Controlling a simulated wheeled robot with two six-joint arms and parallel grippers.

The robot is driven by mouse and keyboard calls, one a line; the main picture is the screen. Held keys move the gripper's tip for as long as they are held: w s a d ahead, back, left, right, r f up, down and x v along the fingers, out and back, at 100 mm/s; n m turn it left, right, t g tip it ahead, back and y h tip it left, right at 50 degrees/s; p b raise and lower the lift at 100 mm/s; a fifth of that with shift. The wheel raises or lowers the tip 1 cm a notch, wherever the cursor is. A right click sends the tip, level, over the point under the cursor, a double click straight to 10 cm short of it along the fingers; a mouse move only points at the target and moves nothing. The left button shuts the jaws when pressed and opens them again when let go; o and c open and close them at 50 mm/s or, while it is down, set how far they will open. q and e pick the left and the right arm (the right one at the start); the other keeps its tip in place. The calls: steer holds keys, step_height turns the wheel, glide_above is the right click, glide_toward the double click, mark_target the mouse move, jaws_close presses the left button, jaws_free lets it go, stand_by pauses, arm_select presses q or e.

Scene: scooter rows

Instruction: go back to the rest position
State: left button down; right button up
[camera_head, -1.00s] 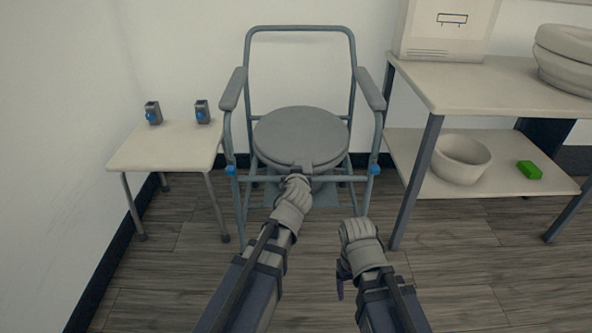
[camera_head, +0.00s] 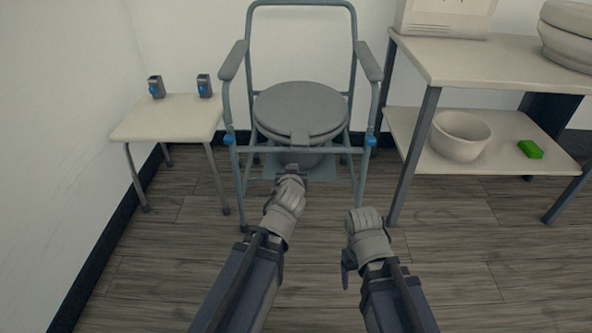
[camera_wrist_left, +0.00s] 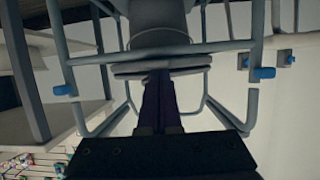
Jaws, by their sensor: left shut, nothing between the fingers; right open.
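My left gripper (camera_head: 291,170) is shut and empty, in front of the commode chair and below the front edge of its seat. In the left wrist view its fingers (camera_wrist_left: 160,95) lie together, pointing toward the chair. My right gripper (camera_head: 347,270) is at the lower middle, to the right of the left arm and over the floor. Its fingers are small and partly hidden by the wrist, and it is open with nothing visible in it.
The grey commode chair (camera_head: 300,108) with a closed lid stands ahead. A small white table (camera_head: 168,120) with two small grey-blue items is at left. A shelf table (camera_head: 480,65) at right bears a bowl (camera_head: 460,136) and a green block (camera_head: 530,149) below. Front floor is clear.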

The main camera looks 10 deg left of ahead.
arm_select(q)
steer(key=shift+r, duration=0.1)
steer(key=s+d+r+m+g+p, duration=0.1)
steer(key=s+d+m+g+p, duration=0.15)
steer(key=s+g+p, duration=0.45)
steer(key=s+d+r+m+g+p, duration=0.1)
steer(key=s+d+g+p, duration=0.1)
steer(key=s+d+p, duration=0.45)
steer(key=s+d+r+m+g+p, duration=0.15)
steer(key=s+g+p, duration=0.3)
steer(key=s, duration=0.55)
step_height(320, 180, up, 36)
steer(key=h+p, duration=0.1)
steer(key=p, duration=3.5)
steer(key=shift+w+a+r+m, duration=0.15)
steer(key=shift+w+a+m, duration=0.15)
